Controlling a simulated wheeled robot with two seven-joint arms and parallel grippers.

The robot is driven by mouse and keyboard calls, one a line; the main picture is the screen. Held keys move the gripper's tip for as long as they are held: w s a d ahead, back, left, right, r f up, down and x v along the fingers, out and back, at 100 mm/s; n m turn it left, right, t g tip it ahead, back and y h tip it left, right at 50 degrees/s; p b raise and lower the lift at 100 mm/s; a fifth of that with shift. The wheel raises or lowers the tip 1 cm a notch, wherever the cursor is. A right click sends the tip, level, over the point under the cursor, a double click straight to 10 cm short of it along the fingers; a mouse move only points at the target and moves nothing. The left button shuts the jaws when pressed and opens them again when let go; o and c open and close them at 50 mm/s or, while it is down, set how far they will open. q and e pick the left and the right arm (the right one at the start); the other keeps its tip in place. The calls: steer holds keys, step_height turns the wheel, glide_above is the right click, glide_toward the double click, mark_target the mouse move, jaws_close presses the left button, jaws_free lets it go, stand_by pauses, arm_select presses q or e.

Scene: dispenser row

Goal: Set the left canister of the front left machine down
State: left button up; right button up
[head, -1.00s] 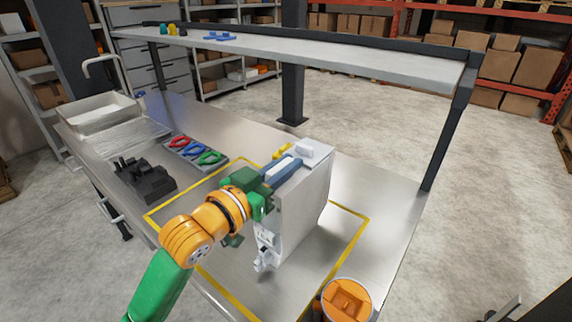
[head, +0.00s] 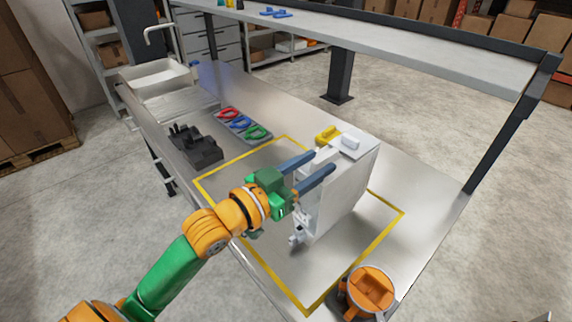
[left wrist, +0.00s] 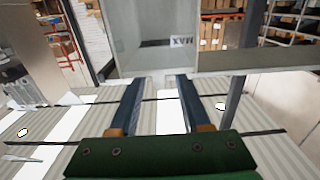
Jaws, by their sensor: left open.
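The white machine (head: 345,195) stands inside the yellow outline on the steel table, with its spout at the lower front. A pale canister (head: 322,158) shows at its top, partly hidden by my fingers; in the left wrist view a grey-white canister (left wrist: 150,30) bears a MAX label. My left gripper (head: 323,161) is open, its two blue fingers apart and reaching to the machine's top. In the left wrist view the gripper's fingertips (left wrist: 160,77) lie near the canister's lower edge, with nothing clamped between them. I cannot tell whether they touch it. My right gripper is not in view.
A black holder (head: 196,146), a tray of coloured rings (head: 258,133) and a sink (head: 160,77) lie left. A shelf (head: 440,62) runs behind.

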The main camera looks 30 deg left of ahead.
arm_select(q)
steer(key=p+v, duration=0.4)
steer(key=v, duration=0.3)
steer(key=shift+p, duration=0.35)
steer(key=shift+r, duration=0.1)
